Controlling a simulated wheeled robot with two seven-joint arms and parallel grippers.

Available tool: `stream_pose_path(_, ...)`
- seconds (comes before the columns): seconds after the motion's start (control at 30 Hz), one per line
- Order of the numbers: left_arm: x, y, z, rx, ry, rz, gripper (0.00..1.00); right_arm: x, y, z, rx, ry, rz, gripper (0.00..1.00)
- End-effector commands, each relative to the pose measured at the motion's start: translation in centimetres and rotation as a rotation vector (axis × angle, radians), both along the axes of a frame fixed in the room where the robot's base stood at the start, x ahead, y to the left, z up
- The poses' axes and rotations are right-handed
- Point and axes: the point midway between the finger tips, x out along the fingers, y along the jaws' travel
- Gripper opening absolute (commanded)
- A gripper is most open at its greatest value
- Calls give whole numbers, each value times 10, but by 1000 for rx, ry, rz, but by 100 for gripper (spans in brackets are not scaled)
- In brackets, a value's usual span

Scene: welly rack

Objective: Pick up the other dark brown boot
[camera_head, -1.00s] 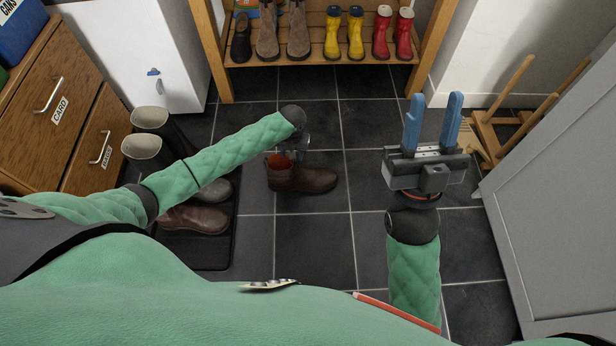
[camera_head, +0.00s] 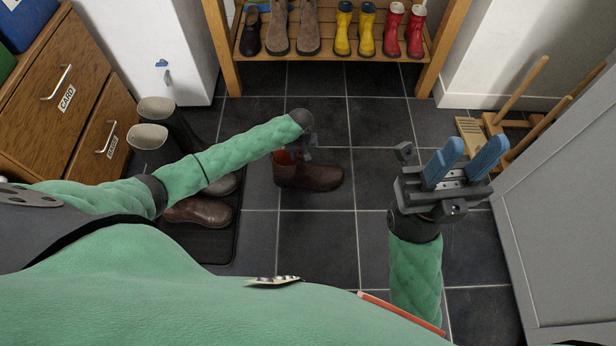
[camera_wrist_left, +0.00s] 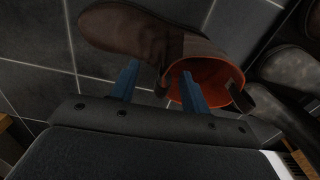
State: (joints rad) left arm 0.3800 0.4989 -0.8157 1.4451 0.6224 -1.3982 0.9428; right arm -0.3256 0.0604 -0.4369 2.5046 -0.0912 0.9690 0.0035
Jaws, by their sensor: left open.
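A dark brown boot (camera_head: 318,178) with an orange lining stands on the tiles in mid-floor. My left gripper (camera_head: 302,150) is above its opening and partly hidden by my own arm. In the left wrist view the fingers (camera_wrist_left: 159,72) are open, with the boot (camera_wrist_left: 150,38) just beyond them. One finger overlaps the orange opening; whether it is inside, I cannot tell. Another dark brown boot (camera_head: 198,211) is on the black mat (camera_head: 208,248) at the left. My right gripper (camera_head: 466,162) is open and empty, raised at the right.
Dark green wellies (camera_head: 155,148) stand on the mat, partly behind my left arm. A wooden rack (camera_head: 330,55) at the back holds grey-brown, yellow and red boots. A wooden boot jack (camera_head: 490,130) lies at the right near a grey door (camera_head: 560,210).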

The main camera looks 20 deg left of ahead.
Motion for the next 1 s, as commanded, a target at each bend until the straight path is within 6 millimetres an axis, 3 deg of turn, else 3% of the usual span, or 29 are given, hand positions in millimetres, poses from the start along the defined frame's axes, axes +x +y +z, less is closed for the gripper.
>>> stream_pose_path(0.2,1,0,-32,1,0,-1,46,1,3,-8,16,-9,29,36)
stream_pose_path(0.47,0,0,-35,1,1,-1,46,0,4,-6,19,-9,38,36)
stream_pose_path(0.73,0,0,-35,1,1,-1,0,1,4,-6,19,-7,35,36)
stream_pose_path(1.0,0,0,-35,1,1,-1,0,1,4,-7,17,-6,34,36)
